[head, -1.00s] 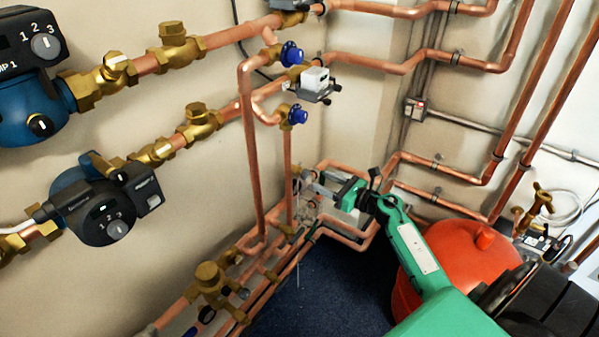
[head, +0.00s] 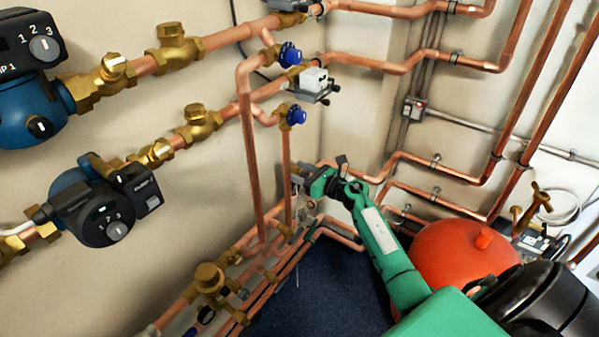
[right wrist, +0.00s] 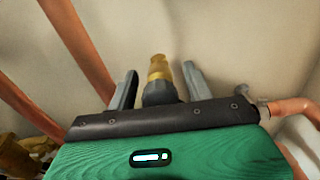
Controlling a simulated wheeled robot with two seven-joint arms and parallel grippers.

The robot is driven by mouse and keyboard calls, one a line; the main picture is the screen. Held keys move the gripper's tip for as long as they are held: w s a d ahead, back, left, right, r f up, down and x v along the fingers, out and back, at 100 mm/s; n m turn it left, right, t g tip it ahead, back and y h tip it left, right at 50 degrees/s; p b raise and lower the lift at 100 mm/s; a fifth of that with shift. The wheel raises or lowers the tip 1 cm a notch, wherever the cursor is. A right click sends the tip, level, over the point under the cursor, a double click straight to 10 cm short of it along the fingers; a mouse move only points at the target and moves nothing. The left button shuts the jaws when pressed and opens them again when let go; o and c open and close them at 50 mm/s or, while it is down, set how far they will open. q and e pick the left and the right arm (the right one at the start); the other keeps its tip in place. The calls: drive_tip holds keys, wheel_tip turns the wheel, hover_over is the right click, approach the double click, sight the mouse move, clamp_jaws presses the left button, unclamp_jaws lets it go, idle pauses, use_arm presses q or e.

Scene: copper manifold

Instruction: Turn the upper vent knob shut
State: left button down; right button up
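In the right wrist view a brass fitting (right wrist: 159,68) with a dark grey knob-like end (right wrist: 160,93) stands between the fingers of my right gripper (right wrist: 160,84). The fingers are open, with a gap visible on each side of it. In the head view my right gripper (head: 301,176) is at the vertical copper pipes in the corner, and its tips are hard to make out. An upper blue knob (head: 290,54) and a lower blue knob (head: 297,115) sit above it, clear of it. I cannot tell which part is the upper vent knob. My left gripper is not in view.
Copper pipes (head: 252,150) run close beside the right gripper. A red tank (head: 455,255) stands right of my forearm. A pump (head: 100,205) is on the left wall. Blue floor (head: 330,290) lies open below the arm.

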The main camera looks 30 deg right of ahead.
drive_tip(key=c, duration=0.9)
drive_tip(key=shift+m, duration=0.3)
drive_tip(key=shift+m+p, duration=0.3)
drive_tip(key=m+p, duration=0.5)
drive_tip(key=m, duration=0.5)
drive_tip(key=shift+d, duration=0.1)
drive_tip(key=m+p, duration=0.4)
drive_tip(key=m, duration=0.7)
drive_tip(key=shift+m+p, duration=0.3)
drive_tip(key=shift+p, duration=0.1)
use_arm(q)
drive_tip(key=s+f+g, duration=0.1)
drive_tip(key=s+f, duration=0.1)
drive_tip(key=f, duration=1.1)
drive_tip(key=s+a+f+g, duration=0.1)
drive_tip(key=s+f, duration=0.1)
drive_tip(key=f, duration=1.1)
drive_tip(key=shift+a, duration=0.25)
use_arm(e)
drive_tip(key=shift+f+m, duration=0.15)
drive_tip(key=shift+m, duration=0.75)
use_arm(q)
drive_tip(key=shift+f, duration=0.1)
